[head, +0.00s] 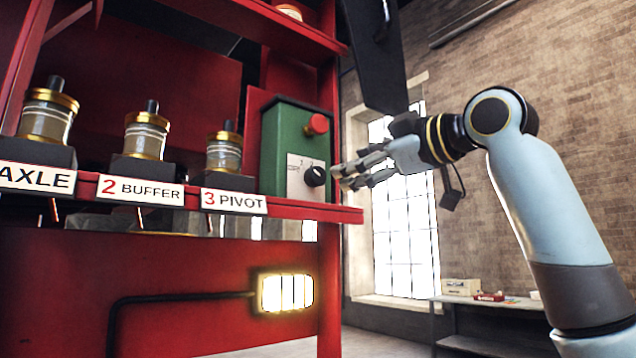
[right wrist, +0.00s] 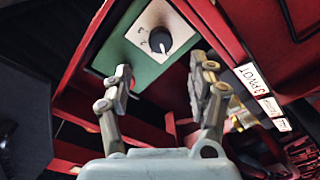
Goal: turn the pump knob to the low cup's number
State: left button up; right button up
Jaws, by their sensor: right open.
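The black pump knob (head: 314,175) sits on a pale number plate on the green pump box (head: 288,130). The knob (right wrist: 158,40) also shows in the right wrist view, with a light pointer mark; I cannot tell surely which number it points to. My right gripper (head: 343,175) is open, just right of the knob. In the right wrist view its fingers (right wrist: 163,75) are spread, with the knob beyond and between them, apart. Three glass cups with brass rims stand on the red shelf: axle (head: 45,122), buffer (head: 146,135) and pivot (head: 224,153). Their oil levels are hard to tell. My left gripper is out of view.
A red mushroom button (head: 317,124) sticks out of the pump box above the knob. The red shelf edge (head: 310,211) runs below the box. A lit lamp (head: 286,292) is lower down. A bench (head: 480,300) with small boxes stands at the far right.

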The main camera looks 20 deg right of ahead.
aim_at(320, 176)
jog(key=p+x, duration=0.2)
jog(key=x, duration=0.7)
jog(key=shift+w+a+r+p, duration=0.1)
jog(key=shift+p, duration=0.2)
jog(key=shift+w+a, duration=0.2)
jog(key=shift+w, duration=0.4)
jog(key=c, duration=1.2)
